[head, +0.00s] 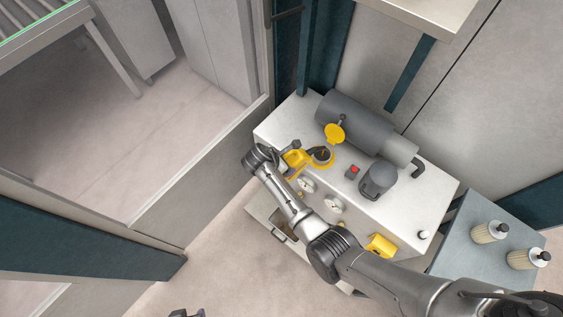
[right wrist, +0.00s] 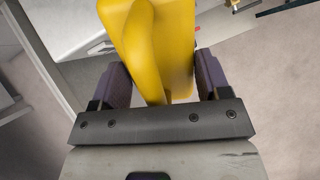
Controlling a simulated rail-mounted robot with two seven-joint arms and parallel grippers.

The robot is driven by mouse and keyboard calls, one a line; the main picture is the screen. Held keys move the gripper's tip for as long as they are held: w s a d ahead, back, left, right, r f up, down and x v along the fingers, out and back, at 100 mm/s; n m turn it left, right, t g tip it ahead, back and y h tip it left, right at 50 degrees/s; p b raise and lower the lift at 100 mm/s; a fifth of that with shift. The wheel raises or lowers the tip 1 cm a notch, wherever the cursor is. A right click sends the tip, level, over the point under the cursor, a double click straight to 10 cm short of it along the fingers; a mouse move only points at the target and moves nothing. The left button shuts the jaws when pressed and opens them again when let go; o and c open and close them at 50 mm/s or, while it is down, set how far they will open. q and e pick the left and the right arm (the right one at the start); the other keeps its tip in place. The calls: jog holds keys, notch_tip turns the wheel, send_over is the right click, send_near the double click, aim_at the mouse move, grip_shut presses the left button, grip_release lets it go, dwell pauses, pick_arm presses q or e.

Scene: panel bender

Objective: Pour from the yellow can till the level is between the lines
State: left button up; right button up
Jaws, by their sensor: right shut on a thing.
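The yellow can (head: 295,158) is at the left end of the pale machine cabinet's top, beside the round filler opening (head: 322,156) with its yellow rim. My right gripper (head: 282,154) is shut on the can's handle; the right wrist view shows the yellow can (right wrist: 178,35) between its two dark fingers (right wrist: 155,85). The can's spout and any stream are too small or hidden to make out. A yellow round lid (head: 334,133) stands open behind the opening. The level lines cannot be made out. Only a tip of my left gripper (head: 186,313) shows at the bottom edge.
On the cabinet (head: 425,195) are a grey cylinder (head: 355,125), a dark motor (head: 377,179) and a red button (head: 354,170). Gauges (head: 333,204) and a yellow box (head: 381,245) are on its front. A side table (head: 470,255) holds two filters (head: 488,232). Floor is open at left.

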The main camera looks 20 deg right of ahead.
jog(key=shift+w+d+r+y+p, duration=0.15)
jog(key=shift+d+r+y+p, duration=0.35)
jog(key=shift+p, duration=0.5)
jog(key=shift+a, duration=0.1)
jog(key=shift+r+p, duration=0.1)
jog(key=shift+p, duration=0.3)
dwell(1.9)
dwell(0.7)
dwell(0.6)
